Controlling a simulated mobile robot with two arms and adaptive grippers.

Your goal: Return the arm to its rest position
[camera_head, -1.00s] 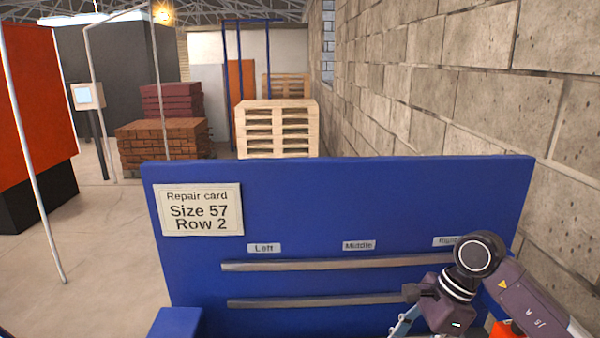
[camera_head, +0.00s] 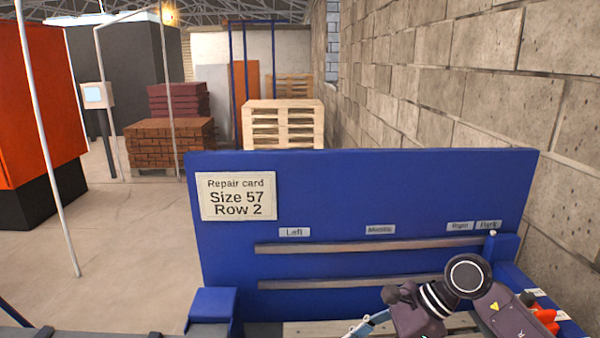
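My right arm comes in at the lower right, its dark wrist bent in front of the blue board (camera_head: 360,190). Part of my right gripper (camera_head: 368,324) shows at the bottom edge as a pale blue-grey piece. Its fingertips are cut off by the frame, so whether it is open or shut is hidden. Nothing is seen held in it. My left gripper is not in view.
The board bears a repair card (camera_head: 238,197) reading Size 57, Row 2, labels and two grey rails (camera_head: 370,245). Wooden slats (camera_head: 320,327) lie below it. Red-orange items (camera_head: 545,318) sit at the right.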

